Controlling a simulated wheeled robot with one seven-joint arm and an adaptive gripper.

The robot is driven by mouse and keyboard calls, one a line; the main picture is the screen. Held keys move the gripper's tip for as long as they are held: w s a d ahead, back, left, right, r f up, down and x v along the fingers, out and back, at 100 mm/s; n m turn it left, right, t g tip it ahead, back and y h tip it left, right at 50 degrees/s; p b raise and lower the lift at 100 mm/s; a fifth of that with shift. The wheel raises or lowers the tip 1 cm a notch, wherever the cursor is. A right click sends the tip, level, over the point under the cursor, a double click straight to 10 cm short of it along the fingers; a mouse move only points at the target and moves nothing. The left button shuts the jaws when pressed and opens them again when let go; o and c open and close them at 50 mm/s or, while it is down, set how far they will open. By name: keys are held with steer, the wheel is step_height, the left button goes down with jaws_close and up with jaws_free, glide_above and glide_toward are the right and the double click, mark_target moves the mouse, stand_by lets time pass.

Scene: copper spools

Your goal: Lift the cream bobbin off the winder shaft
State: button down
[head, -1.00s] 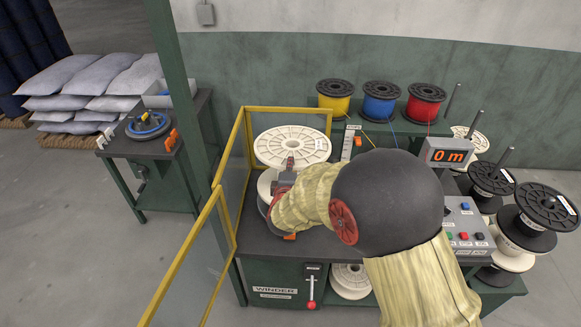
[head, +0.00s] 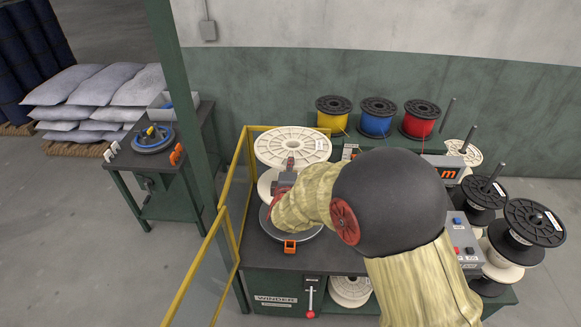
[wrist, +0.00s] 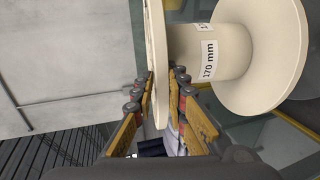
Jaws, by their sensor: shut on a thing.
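The cream bobbin (head: 293,146) is upright over the winder, its slotted top flange facing up. In the wrist view the bobbin (wrist: 216,50) shows its core, a "170 mm" label and its other flange at right. My gripper (wrist: 160,88) is shut on the near flange, one finger on each side. In the head view my gripper (head: 283,183) is at the bobbin's near side, partly hidden by my arm. The winder's grey round plate (head: 305,233) shows below the bobbin, which looks raised above it. The shaft is hidden, so I cannot tell whether the bobbin is clear of it.
A yellow-framed guard (head: 232,190) stands close at left of the winder. Yellow (head: 333,112), blue (head: 377,115) and red (head: 419,118) wire spools stand behind. Dark and cream spools (head: 535,222) on posts stand at right. An orange block (head: 290,246) is at the plate's front.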

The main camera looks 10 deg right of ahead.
step_height(320, 180, up, 4)
steer(key=p, duration=0.2)
steer(key=shift+r+p, duration=0.1)
steer(key=shift+p, duration=0.3)
steer(key=shift+s+a+r+p, duration=0.1)
steer(key=shift+s+r+p, duration=0.15)
steer(key=shift+r+p, duration=0.25)
steer(key=shift+w, duration=0.15)
steer(key=shift+r, duration=0.15)
steer(key=w+d+r+p, duration=0.1)
steer(key=w+r+p, duration=0.3)
steer(key=r+p, duration=0.1)
steer(key=shift+d+r, duration=0.2)
steer(key=shift+d, duration=0.05)
steer(key=shift+f, duration=0.1)
